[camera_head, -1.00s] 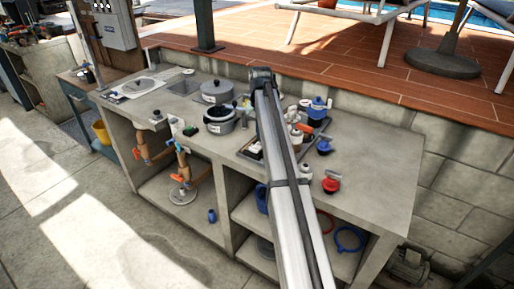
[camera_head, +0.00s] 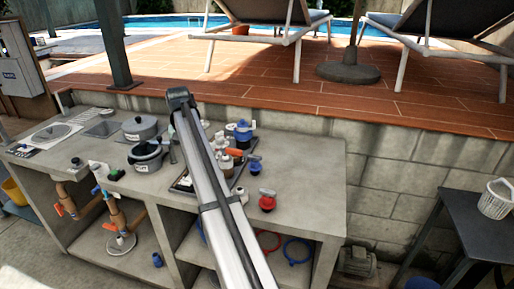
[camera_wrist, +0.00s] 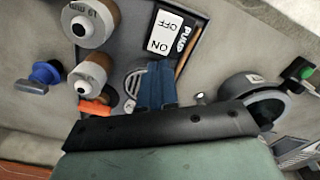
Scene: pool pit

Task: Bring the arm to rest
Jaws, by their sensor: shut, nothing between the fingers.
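My arm (camera_head: 215,185) reaches up from the bottom of the head view across the worktop (camera_head: 305,165). It ends in a dark joint above the back edge, and my gripper is hidden in this view. In the wrist view the two blue-grey fingers of my gripper (camera_wrist: 156,86) are together and hold nothing. They point toward a dark tray (camera_wrist: 205,47) with a white pump on/off label (camera_wrist: 165,35). I cannot tell how high the fingers are above the tray.
A red-bodied valve (camera_head: 267,200) stands on the worktop. A dark side table (camera_head: 465,205) bears a white basket (camera_head: 496,199). The worktop's right end is clear.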

